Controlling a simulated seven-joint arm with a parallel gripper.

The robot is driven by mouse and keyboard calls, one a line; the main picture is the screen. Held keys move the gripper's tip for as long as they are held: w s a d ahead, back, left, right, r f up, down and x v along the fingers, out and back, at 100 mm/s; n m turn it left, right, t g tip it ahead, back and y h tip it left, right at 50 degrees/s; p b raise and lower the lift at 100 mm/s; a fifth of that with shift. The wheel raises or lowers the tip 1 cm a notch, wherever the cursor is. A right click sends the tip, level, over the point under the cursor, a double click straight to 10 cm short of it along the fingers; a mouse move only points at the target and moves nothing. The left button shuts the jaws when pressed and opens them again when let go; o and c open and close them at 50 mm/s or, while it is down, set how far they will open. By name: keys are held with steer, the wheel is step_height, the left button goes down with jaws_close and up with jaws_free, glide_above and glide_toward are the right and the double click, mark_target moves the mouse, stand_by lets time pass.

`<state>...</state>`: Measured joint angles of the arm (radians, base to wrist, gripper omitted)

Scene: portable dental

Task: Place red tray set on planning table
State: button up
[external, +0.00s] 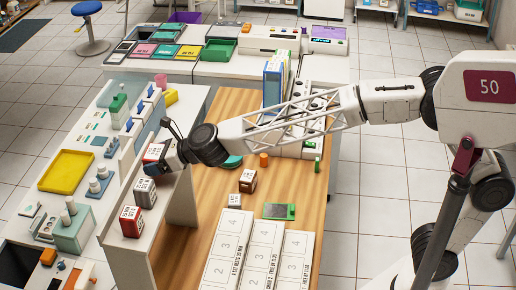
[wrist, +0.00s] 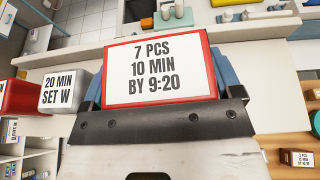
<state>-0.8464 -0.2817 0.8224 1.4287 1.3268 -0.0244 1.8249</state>
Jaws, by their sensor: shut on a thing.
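A red box with a white label (wrist: 158,68) reading "7 PCS 10 MIN BY 9:20" is between the blue fingers of my gripper (wrist: 160,85), which is shut on it. In the external view the red box (external: 153,152) is at the left end of my arm, at my gripper (external: 163,157), over the narrow white shelf (external: 179,205). I cannot tell whether its underside touches the shelf. A wooden table (external: 185,262) lies to the right and bears long white boards (external: 228,245) numbered in sections. No label names the planning table.
A grey box (external: 144,192) labelled "20 MIN SET W" (wrist: 62,92) and another red box (external: 131,222) stand in line on the shelf. A brown box (external: 248,181), an orange cylinder (external: 264,160) and a green-edged device (external: 279,211) are on the wooden table.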

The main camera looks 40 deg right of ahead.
steer(key=shift+f, duration=0.15)
steer(key=shift+f, duration=1.55)
steer(key=shift+f, duration=0.15)
steer(key=o, duration=0.8)
steer(key=shift+o, duration=0.2)
steer(key=shift+r, duration=0.2)
steer(key=v, duration=1.2)
steer(key=shift+f, duration=0.1)
